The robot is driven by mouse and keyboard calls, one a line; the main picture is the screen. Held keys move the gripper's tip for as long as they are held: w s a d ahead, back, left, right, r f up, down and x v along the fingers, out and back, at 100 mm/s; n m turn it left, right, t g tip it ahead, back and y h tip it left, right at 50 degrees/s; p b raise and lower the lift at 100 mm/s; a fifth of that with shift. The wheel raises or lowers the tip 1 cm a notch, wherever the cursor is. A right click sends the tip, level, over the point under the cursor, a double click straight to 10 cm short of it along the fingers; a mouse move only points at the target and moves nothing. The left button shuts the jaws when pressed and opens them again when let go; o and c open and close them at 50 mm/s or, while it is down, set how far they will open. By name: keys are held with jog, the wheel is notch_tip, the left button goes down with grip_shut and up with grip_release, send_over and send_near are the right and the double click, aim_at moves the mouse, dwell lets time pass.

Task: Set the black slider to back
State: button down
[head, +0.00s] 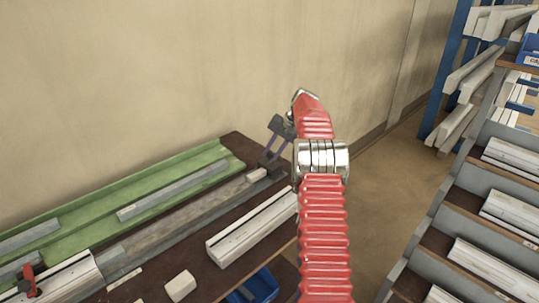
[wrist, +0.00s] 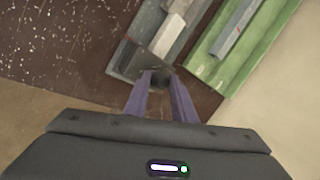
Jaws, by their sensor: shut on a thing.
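My gripper (head: 270,160) is at the far right end of a long grey track (head: 180,218) on the dark bench. In the wrist view its two purple-grey fingers (wrist: 161,82) are closed around a small dark round knob, which I take to be the black slider (wrist: 161,75). The fingers hide most of it. The knob stands by a grey plate at the track's end, close to a pale block (wrist: 174,27). That pale block also shows in the head view (head: 257,175), just left of the fingers. In the head view the slider itself cannot be made out.
A green channel (head: 120,184) with grey bars runs along the wall side. A white profile (head: 250,228), a pale block (head: 180,286), a blue bin (head: 256,287) and a red-handled clamp (head: 28,282) lie nearer. Shelves of profiles (head: 490,215) stand right.

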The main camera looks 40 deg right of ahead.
jog(key=shift+d+r, duration=0.1)
jog(key=shift+d, duration=0.2)
jog(key=c, duration=1.5)
grip_release()
jog(key=shift+a, duration=0.1)
jog(key=v, duration=1.3)
jog(key=shift+s+r, duration=0.2)
jog(key=shift+r, duration=0.1)
